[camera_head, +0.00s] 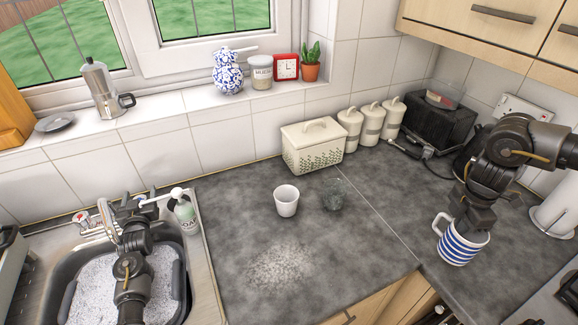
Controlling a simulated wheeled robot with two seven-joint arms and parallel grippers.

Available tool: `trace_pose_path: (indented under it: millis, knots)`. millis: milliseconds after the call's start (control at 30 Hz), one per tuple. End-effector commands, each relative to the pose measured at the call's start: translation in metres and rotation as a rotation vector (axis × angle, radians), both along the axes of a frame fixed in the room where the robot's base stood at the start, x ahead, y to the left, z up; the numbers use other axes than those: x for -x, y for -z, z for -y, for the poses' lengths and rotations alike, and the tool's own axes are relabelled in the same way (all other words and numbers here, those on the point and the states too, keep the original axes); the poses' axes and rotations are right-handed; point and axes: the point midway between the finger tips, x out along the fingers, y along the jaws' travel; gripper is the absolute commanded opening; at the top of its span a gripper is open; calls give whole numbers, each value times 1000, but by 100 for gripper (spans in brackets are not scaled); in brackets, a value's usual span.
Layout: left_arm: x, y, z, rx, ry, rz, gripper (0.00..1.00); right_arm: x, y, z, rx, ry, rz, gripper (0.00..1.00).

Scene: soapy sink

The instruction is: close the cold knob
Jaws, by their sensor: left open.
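The metal tap (108,220) stands at the back of the sink (204,270). A knob with a red mark (82,217) shows to the left of the tap. The cold knob cannot be made out; my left gripper and arm cover the area right of the tap. My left gripper (128,203) is open, just right of the tap spout at the back rim. Whether it touches a knob cannot be told. My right gripper (472,217) points down at the rim of a blue-striped mug (462,245) on the right counter; its fingers are mostly hidden.
A soap bottle (186,213) stands close to the right of my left gripper. The sink holds foamy water (95,285). A white cup (286,200) and a dark glass (334,195) stand on the counter (230,215). White powder or foam (280,265) lies in front of them.

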Motion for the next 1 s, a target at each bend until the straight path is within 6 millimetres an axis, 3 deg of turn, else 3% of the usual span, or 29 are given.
trace_pose_path:
  millis: [133,467,767,1000]
  knots:
    - [0,-1,0,0,0,0,64,0,-1,0,0,0,1,0]
    - [0,0,0,0,0,0,20,0,-1,0,0,0,1,0]
    - [0,0,0,-4,47,-1,20,0,1,0,0,0,1,0]
    - [-1,1,2,-6,195,-4,20,0,7,0,0,1,1,0]
